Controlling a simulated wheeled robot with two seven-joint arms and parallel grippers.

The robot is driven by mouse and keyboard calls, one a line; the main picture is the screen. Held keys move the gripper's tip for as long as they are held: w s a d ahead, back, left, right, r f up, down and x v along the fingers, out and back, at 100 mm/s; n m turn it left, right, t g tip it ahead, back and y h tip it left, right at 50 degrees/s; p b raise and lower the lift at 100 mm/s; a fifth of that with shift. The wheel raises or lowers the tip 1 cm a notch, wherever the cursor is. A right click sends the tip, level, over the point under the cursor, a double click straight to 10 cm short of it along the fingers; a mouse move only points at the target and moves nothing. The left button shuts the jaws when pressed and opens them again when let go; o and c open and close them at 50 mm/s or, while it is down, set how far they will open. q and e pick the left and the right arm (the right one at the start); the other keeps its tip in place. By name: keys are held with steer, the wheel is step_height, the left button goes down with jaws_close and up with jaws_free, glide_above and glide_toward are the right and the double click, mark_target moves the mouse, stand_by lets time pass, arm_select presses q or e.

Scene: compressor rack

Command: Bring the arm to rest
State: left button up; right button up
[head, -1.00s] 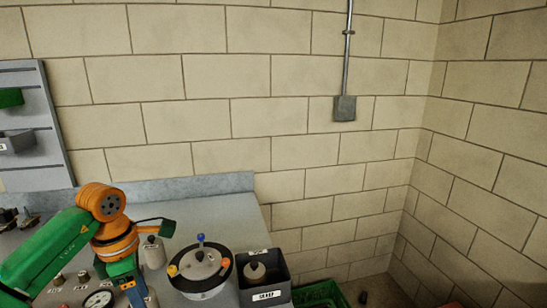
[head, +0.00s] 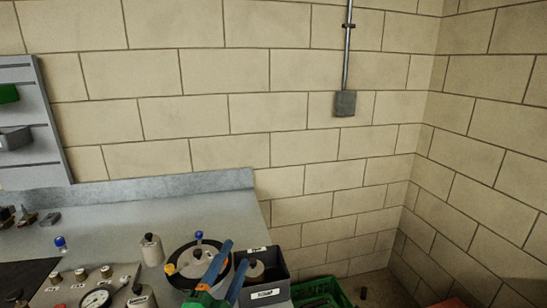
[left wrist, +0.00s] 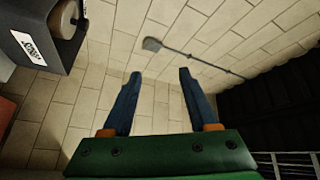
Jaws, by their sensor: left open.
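My left gripper (head: 236,252) shows at the bottom of the head view, its blue fingers pointing up and away. It is in front of the round pot with coloured knobs (head: 186,282) and the dark labelled bin (head: 280,277), overlapping both in the picture. In the left wrist view the two fingers of the left gripper (left wrist: 160,74) stand apart with nothing between them, only wall behind. The rest of my left arm is out of the head view. My right gripper is in neither view.
A grey bench carries a bottle (head: 152,250), a gauge panel (head: 72,291) and small parts on the left. A green crate (head: 324,293) stands low, right of the bin. A conduit box (head: 345,103) is on the block wall. The space above the bench is clear.

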arm_select(q)
steer(key=s+a+f+n+g+y, duration=0.3)
steer(key=s+a+f+n+g, duration=0.15)
steer(key=f, duration=0.45)
steer(key=s+a+f+n+g+y, duration=0.35)
steer(key=s+f+n, duration=0.2)
steer(key=f, duration=0.25)
steer(key=s+a+f+n+g, duration=0.1)
steer(key=s+f+n+g, duration=0.1)
steer(key=s+f+g, duration=0.35)
steer(key=s+f+n+g, duration=0.2)
steer(key=s, duration=0.6)
steer(key=s+f+g, duration=0.1)
steer(key=s+f, duration=0.1)
steer(key=f, duration=0.7)
steer(key=s+f+g, duration=0.1)
steer(key=s+f, duration=0.1)
steer(key=f, duration=0.7)
steer(key=s+a+f, duration=0.2)
steer(key=s+f, duration=0.7)
steer(key=s, duration=0.3)
steer(key=shift+f+m+g, duration=0.3)
steer(key=shift+g, duration=0.15)
steer(key=shift+a+h, duration=0.15)
steer(key=shift+h, duration=0.1)
